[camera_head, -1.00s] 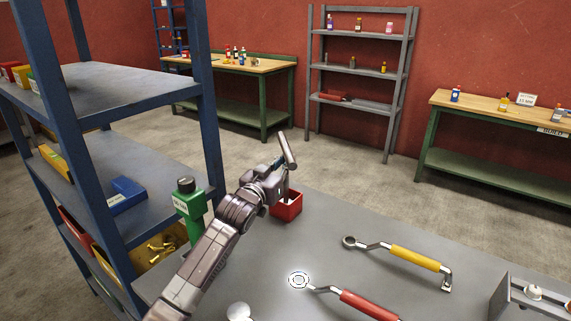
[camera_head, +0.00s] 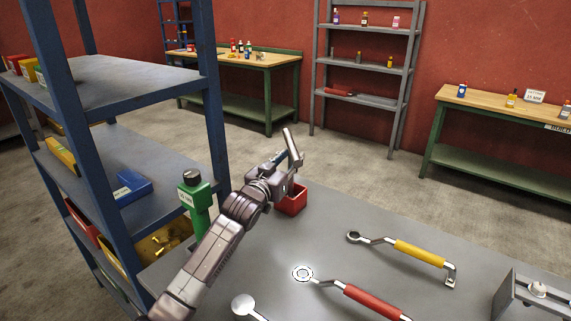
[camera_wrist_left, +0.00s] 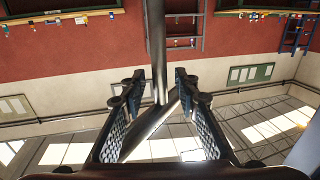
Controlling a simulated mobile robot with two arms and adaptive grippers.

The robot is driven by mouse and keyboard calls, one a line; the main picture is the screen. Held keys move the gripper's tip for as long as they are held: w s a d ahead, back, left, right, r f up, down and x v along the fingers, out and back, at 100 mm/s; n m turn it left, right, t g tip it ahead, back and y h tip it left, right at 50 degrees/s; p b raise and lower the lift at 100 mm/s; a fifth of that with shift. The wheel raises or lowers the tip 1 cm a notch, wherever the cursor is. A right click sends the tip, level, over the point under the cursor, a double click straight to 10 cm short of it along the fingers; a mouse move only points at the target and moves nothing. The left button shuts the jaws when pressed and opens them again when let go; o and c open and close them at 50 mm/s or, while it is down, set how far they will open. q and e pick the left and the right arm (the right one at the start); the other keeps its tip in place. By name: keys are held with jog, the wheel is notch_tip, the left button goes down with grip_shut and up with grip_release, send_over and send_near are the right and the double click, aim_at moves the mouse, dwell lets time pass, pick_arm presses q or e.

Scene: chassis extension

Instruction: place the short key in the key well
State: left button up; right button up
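My left gripper (camera_head: 280,165) is above and beside a small red open box (camera_head: 292,201) near the table's far edge. A grey metal bar, apparently the short key (camera_head: 292,147), stands up tilted at its fingers. In the left wrist view a shiny bar (camera_wrist_left: 156,45) runs between the two dark fingers (camera_wrist_left: 157,88), with a slanting piece crossing at its end. The fingers are parted by about the piece's width and seem closed on it; exact contact is hard to see. I cannot tell which thing is the key well. My right gripper is not in view.
On the grey table (camera_head: 340,205) lie a yellow-handled tool (camera_head: 418,254) and a red-handled tool (camera_head: 375,300). A metal bracket (camera_head: 535,300) stands at right. A green bottle-like thing (camera_head: 196,205) and a blue shelf (camera_head: 130,90) stand at left.

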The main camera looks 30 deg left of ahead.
pick_arm(q)
jog(key=s+b, duration=0.1)
jog(key=s, duration=1.1)
jog(key=shift+d, duration=0.3)
